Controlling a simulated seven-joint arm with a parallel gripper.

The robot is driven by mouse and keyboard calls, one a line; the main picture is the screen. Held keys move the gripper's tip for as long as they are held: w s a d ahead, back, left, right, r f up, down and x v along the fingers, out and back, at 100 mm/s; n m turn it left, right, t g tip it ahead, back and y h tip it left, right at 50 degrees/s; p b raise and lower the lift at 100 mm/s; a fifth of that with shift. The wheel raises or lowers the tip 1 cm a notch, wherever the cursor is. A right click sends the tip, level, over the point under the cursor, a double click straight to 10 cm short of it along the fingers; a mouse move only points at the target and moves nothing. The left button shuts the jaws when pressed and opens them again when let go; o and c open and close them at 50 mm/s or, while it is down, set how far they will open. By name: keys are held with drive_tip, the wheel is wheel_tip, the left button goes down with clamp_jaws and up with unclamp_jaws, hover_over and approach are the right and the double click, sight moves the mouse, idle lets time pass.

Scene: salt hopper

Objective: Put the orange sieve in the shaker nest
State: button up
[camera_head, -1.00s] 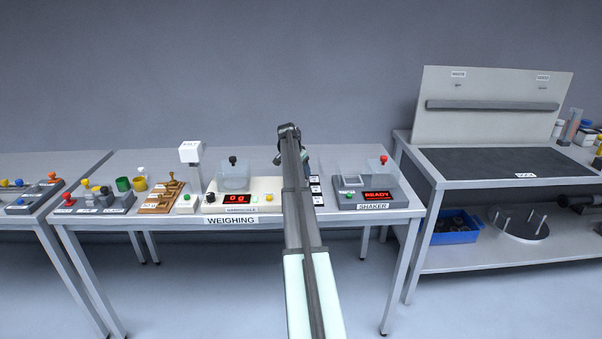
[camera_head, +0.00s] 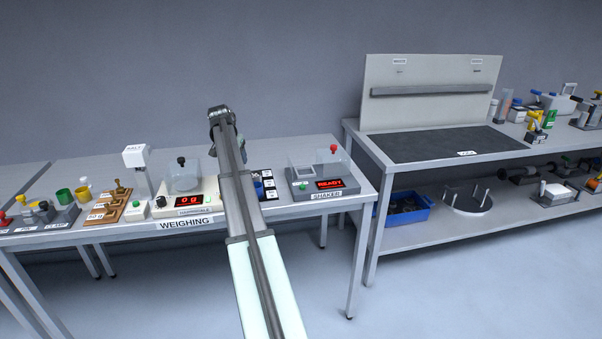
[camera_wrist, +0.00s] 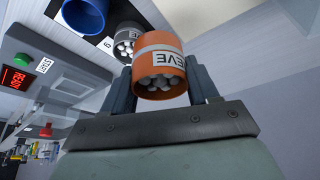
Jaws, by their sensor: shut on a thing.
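The orange sieve (camera_wrist: 161,62) is in my gripper (camera_wrist: 160,85) in the wrist view, between the two dark fingers. Its pale label shows part of the word "SIEVE", and several pale round shapes show in its near end. The shaker (camera_head: 326,187) stands at the right end of the weighing table in the head view, with a clear-walled top, a red knob and a lit red display. Its display side also shows at the left of the wrist view (camera_wrist: 38,48). I cannot clearly make out the nest.
A blue cup (camera_wrist: 84,14) and a grey cup (camera_wrist: 127,36) sit near the sieve in the wrist view. Left of my arm stands the weighing unit (camera_head: 195,200) with a clear guard. A separate bench with a dark mat (camera_head: 440,145) stands to the right.

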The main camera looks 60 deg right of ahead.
drive_tip(key=s+a+r+n+t+y, duration=0.1)
drive_tip(key=a+n, duration=0.3)
drive_tip(key=a, duration=1.9)
drive_tip(key=s+a+r+n+t+y, duration=0.15)
drive_tip(key=a+n, duration=0.25)
drive_tip(key=a, duration=1.9)
drive_tip(key=w+d+r+m+g+h, duration=0.1)
drive_tip(key=w+d+m, duration=0.1)
drive_tip(key=d, duration=0.6)
drive_tip(key=w+d+r+m+g+h, duration=0.1)
drive_tip(key=w+d+m, duration=0.15)
drive_tip(key=d, duration=0.45)
drive_tip(key=m+g, duration=0.4)
drive_tip(key=m, duration=0.8)
hover_over(309, 172)
drive_tip(key=a, duration=0.1)
drive_tip(key=f, duration=0.7)
drive_tip(key=w+f, duration=0.1)
drive_tip(key=f, duration=0.2)
drive_tip(key=shift+a+f, duration=0.25)
drive_tip(key=shift+f, duration=0.1)
drive_tip(key=shift+f, duration=0.15)
drive_tip(key=o, duration=1.1)
